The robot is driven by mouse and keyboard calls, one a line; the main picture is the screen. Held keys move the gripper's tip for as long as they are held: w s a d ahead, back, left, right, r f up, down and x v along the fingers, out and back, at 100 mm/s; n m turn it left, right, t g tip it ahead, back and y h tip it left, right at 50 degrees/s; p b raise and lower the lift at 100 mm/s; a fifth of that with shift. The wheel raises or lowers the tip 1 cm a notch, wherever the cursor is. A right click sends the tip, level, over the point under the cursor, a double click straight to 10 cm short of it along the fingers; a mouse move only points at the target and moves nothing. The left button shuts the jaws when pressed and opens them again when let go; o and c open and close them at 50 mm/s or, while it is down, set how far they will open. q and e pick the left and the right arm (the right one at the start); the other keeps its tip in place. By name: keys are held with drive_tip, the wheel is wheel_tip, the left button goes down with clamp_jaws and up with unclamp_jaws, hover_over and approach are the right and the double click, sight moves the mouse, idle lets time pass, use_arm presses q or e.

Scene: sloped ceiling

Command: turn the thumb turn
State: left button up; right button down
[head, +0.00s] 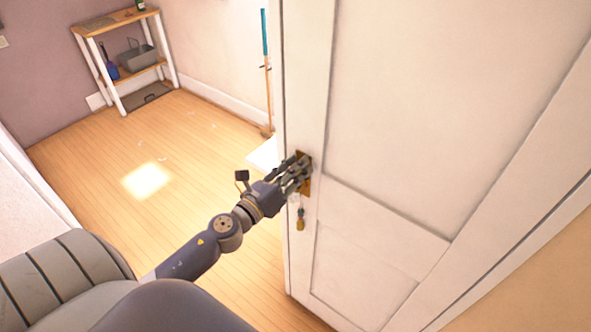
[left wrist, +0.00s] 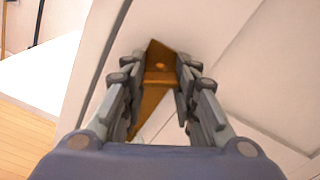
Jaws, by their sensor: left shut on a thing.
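A brass plate (head: 307,186) is fixed near the free edge of a white panelled door (head: 390,120). My left gripper (head: 300,172) reaches the plate from the left and is shut on the thumb turn there. In the head view the fingers hide the thumb turn. In the left wrist view the two fingers of my left gripper (left wrist: 157,92) stand on either side of the brass plate (left wrist: 157,50), and a small brass part (left wrist: 160,68) shows between them. How far the thumb turn is rotated cannot be made out. My right gripper is not in view.
A wooden shelf unit (head: 122,78) with several items stands at the back left. A blue-handled broom (head: 265,60) leans on the wall behind the door edge. The wooden floor (head: 110,180) to the left is clear.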

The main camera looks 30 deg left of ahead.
use_arm(q)
drive_tip(key=shift+f+m, duration=0.1)
drive_tip(key=shift+m, duration=1.1)
drive_tip(key=o, duration=1.1)
drive_tip(key=shift+c, duration=0.2)
drive_tip(key=s, duration=1.2)
drive_tip(key=shift+a, duration=0.45)
